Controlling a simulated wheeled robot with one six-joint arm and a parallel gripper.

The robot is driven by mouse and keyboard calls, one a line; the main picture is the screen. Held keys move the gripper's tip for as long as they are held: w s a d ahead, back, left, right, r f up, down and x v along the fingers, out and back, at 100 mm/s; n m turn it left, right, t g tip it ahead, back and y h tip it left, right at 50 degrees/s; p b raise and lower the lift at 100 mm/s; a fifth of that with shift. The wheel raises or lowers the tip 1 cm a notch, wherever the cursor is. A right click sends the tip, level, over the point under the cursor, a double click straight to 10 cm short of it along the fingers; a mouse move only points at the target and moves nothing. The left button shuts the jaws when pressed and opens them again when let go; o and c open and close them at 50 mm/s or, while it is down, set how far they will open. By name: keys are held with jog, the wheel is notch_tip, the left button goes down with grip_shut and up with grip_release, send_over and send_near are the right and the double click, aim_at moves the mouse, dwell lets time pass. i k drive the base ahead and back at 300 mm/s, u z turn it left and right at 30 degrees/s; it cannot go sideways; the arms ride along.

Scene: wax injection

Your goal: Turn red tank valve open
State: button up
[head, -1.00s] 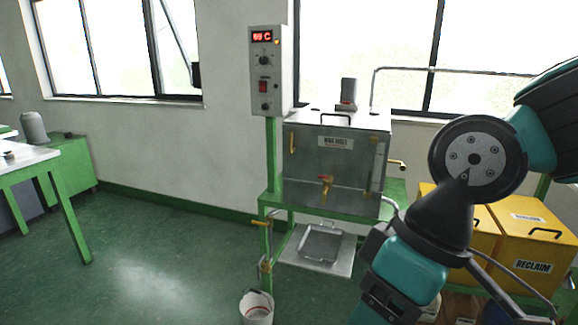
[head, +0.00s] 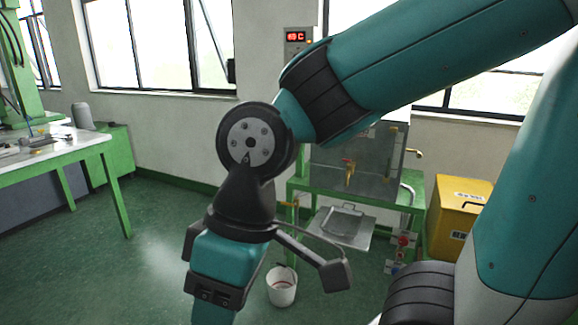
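The grey metal wax tank (head: 378,160) stands on a green frame right of centre. A brass tap (head: 349,176) with a small red handle (head: 347,162) is on its front face; at this size I cannot tell its valve position. My arm crosses in front and hides the tank's top and upper left part. My wrist hangs to the left of the tank, apart from the tap in the picture. The fingertips of my gripper are not visible; the wrist runs out of the bottom edge.
A metal tray (head: 342,228) sits below the tap. A white bucket (head: 282,286) stands on the floor. Red knobs (head: 403,241) are on a small fitting at the frame's right. A yellow box (head: 455,215) stands further right. A white-topped bench (head: 50,150) is at left, with open floor between.

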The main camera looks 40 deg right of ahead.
aim_at(403, 241)
jog(key=u, duration=0.3)
jog(key=i, duration=2.8)
jog(key=z, duration=3.5)
jog(key=i, duration=0.7)
